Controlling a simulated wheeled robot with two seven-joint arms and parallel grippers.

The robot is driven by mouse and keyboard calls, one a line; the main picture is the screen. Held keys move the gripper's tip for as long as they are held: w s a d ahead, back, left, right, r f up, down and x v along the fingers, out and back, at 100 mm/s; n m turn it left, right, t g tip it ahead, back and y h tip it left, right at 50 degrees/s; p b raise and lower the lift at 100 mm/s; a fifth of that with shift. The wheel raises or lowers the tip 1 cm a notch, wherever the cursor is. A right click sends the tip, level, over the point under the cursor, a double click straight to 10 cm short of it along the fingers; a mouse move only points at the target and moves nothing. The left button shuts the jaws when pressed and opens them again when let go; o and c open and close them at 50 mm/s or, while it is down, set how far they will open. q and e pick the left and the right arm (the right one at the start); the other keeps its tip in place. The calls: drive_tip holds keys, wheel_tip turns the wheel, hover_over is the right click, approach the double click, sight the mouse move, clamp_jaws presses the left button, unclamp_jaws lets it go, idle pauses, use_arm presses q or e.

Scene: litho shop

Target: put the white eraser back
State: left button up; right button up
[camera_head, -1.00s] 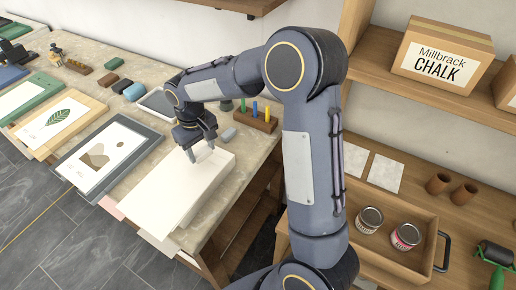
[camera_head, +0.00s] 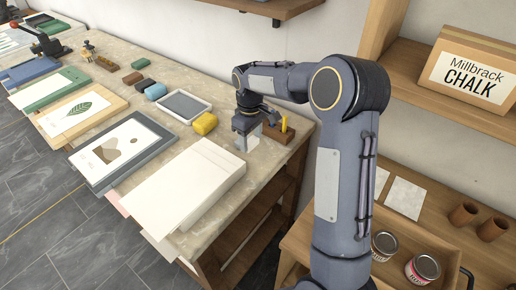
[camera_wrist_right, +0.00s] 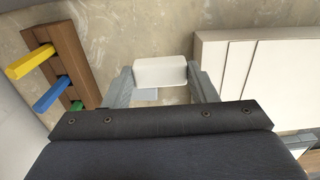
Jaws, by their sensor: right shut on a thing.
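The white eraser (camera_wrist_right: 160,71) is a small pale block in the right wrist view, held between the two grey fingers of my right gripper (camera_wrist_right: 163,82). In the head view my right gripper (camera_head: 245,142) points down over the workbench (camera_head: 272,165), between the white paper stack and the peg rack. The gripper partly hides the eraser there. I cannot tell whether the eraser touches the benchtop. My left gripper is not in view.
A white paper stack (camera_head: 185,190) lies beside the gripper, a wooden rack with coloured pegs (camera_wrist_right: 62,62) on its other side. A yellow block (camera_head: 204,123), a grey-topped tray (camera_head: 184,107) and a blue block (camera_head: 155,91) lie farther along. An open drawer holds cans (camera_head: 423,267).

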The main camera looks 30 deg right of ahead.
sight(258, 158)
drive_tip(key=shift+s+d+f, duration=0.15)
drive_tip(key=shift+d+f, duration=0.75)
drive_tip(key=shift+f, duration=0.15)
drive_tip(key=shift+d+f, duration=0.2)
drive_tip(key=shift+f, duration=1.6)
drive_tip(key=shift+f, duration=0.2)
drive_tip(key=o, duration=0.9)
